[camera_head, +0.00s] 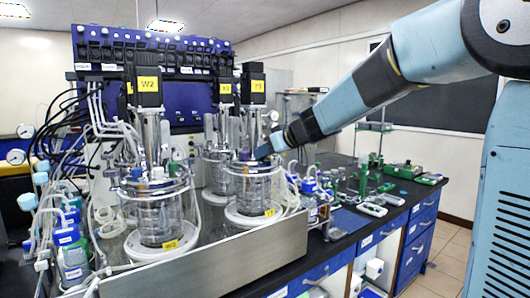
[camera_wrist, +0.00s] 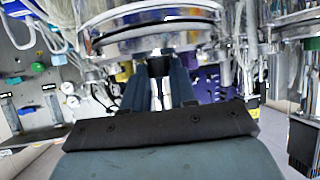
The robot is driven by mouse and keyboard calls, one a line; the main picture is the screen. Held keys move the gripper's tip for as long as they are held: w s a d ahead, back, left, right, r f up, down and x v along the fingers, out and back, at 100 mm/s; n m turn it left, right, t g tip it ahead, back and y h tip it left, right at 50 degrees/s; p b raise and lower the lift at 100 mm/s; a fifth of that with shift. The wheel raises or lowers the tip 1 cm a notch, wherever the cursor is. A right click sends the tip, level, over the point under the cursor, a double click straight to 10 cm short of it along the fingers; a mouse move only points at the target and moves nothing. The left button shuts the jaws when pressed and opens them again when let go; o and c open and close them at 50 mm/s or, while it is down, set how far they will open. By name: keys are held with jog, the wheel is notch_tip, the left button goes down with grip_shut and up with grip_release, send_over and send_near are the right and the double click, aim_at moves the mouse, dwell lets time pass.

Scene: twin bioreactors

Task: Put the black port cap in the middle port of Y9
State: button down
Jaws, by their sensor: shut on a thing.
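The rear-right bioreactor has a black motor with a yellow label (camera_head: 258,86) that seems to read Y9, though the last character is small. Its glass vessel (camera_head: 252,188) stands on a round white base. My gripper (camera_head: 266,150) reaches in from the right, down at the lid of this vessel. In the wrist view my gripper (camera_wrist: 159,72) is shut on a small black piece, the black port cap (camera_wrist: 158,66), held between the fingertips. A metal vessel rim (camera_wrist: 150,32) lies just beyond it. The middle port is not clearly seen, and I cannot tell whether the cap touches it.
The W2 bioreactor (camera_head: 148,86) stands front left, and another bioreactor (camera_head: 225,90) stands behind. Tubes and bottles (camera_head: 70,245) crowd the left. A metal tray wall (camera_head: 215,268) runs along the front. Green and white tools (camera_head: 375,190) lie on the black bench to the right.

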jog(key=c, duration=1.1)
grip_release()
jog(key=shift+s+f, duration=0.15)
jog(key=shift+f, duration=0.65)
jog(key=shift+o, duration=1)
jog(key=shift+r, duration=0.2)
jog(key=s+d+r+m+t+h, duration=0.15)
jog(key=s+d+r+t, duration=0.25)
jog(key=s+d+r, duration=0.5)
jog(key=s+d+r+m+t+h, duration=0.25)
jog(key=d+m+h, duration=0.35)
jog(key=d, duration=0.6)
jog(key=s+d+f+m+g+h, duration=0.1)
jog(key=s+d+f+g+h, duration=0.15)
jog(key=s+f, duration=0.35)
jog(key=s+d+f+m+g+h, duration=0.1)
jog(key=s+d+f+m+g, duration=0.15)
jog(key=s+f, duration=0.45)
jog(key=s+a+f+n+g+y, duration=0.2)
jog(key=s+a+f+g, duration=0.3)
jog(key=s+f, duration=0.2)
jog(key=s, duration=0.2)
jog(key=shift+s+a, duration=0.25)
jog(key=shift+s, duration=0.05)
